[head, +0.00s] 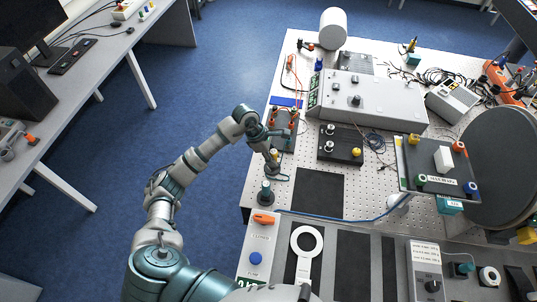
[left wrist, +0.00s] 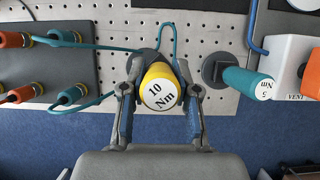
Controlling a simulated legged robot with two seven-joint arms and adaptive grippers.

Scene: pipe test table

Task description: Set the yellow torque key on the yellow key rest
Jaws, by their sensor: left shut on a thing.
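The yellow torque key (left wrist: 161,92), marked "10 Nm" on its end, is between the two fingers of my left gripper (left wrist: 160,112), which is shut on it. In the head view my left gripper (head: 272,152) points down over the left edge of the perforated table. A dark round base, likely the yellow key rest (left wrist: 145,57), shows partly behind the key in the left wrist view. The key hides most of it, so I cannot tell whether they touch. My right gripper is not in view.
A teal key (left wrist: 246,82) marked "5 Nm" stands on a dark round base right of the yellow key. Left of it, a dark box (left wrist: 50,75) has several red and teal plugs with teal cables. A black mat (head: 318,193) lies to the right in the head view.

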